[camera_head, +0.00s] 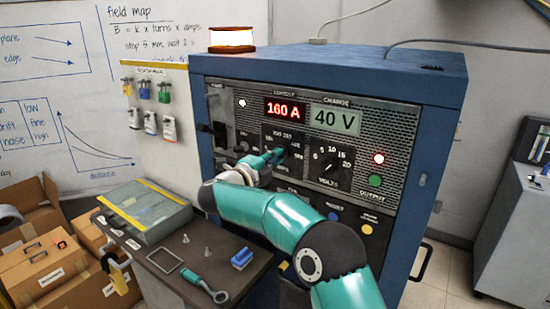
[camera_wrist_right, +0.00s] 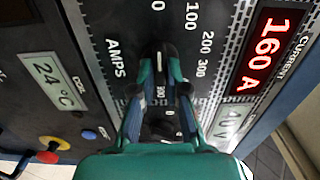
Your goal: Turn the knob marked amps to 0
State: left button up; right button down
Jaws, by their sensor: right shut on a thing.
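The black amps knob (camera_wrist_right: 159,52) sits on the front panel of the blue power supply (camera_head: 330,65). In the right wrist view the printed word AMPS and a scale with 100, 200 and 300 surround it. My right gripper (camera_wrist_right: 160,72) is shut on this knob, with a finger on each side; it also shows in the head view (camera_head: 272,158). The red current display (camera_head: 285,108) reads 160 A. My left gripper is not in view.
The volts knob (camera_head: 328,164) is just right of the amps knob, below the 40 V display (camera_head: 335,118). An amber lamp (camera_head: 232,39) glows on top.

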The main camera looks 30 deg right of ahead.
jog(key=shift+w+a+f, duration=0.1)
jog(key=c, duration=1.2)
grip_release()
jog(key=shift+w, duration=0.1)
jog(key=v, duration=1.2)
jog(key=shift+f, duration=0.1)
